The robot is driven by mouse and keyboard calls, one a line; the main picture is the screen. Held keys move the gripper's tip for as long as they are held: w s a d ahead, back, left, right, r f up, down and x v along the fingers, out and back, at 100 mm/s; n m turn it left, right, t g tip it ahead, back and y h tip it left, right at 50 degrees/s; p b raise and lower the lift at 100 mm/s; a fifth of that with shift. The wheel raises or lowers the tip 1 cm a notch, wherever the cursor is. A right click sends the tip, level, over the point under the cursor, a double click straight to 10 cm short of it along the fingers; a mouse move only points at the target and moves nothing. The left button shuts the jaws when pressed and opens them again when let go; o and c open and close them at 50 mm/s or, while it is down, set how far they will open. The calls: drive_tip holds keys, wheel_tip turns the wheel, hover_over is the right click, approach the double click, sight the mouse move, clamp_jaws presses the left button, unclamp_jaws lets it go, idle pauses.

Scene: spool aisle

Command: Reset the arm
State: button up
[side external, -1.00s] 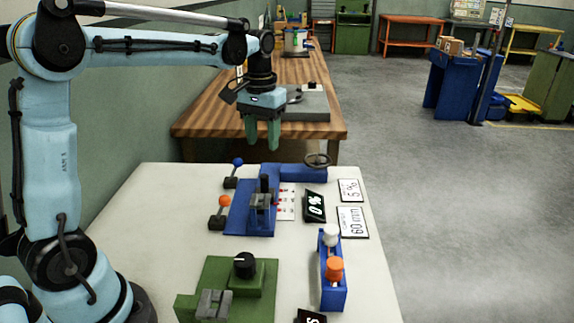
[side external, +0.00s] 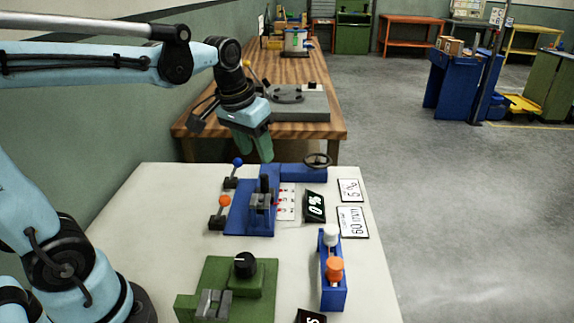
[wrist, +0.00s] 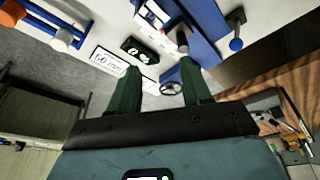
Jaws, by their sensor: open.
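My gripper (side external: 255,146) is open and empty, its green fingers tilted down toward the right in the side view. It hangs above the far edge of the white table (side external: 140,215), behind the blue fixture. In the wrist view my two green fingers (wrist: 156,92) stand apart with nothing between them. The blue fixture (side external: 240,218) with its dark upright post sits on the table below and nearer the camera than the gripper. No contact between the gripper and anything shows.
Blue-knobbed (side external: 237,162) and orange-knobbed (side external: 224,201) levers stand left of the fixture. A handwheel (side external: 317,160) is at the table's far right. A green fixture (side external: 245,275) and a blue block with white and orange knobs (side external: 333,285) are nearer. A wooden bench (side external: 300,66) lies behind.

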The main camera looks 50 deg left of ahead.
drive_tip(key=s+d+f+m+t, duration=0.2)
drive_tip(key=s+d+f+t, duration=0.1)
drive_tip(key=s, duration=0.3)
drive_tip(key=shift+s+d+f+t, duration=0.4)
drive_tip(key=shift+d+f, duration=0.15)
drive_tip(key=shift+f, duration=0.15)
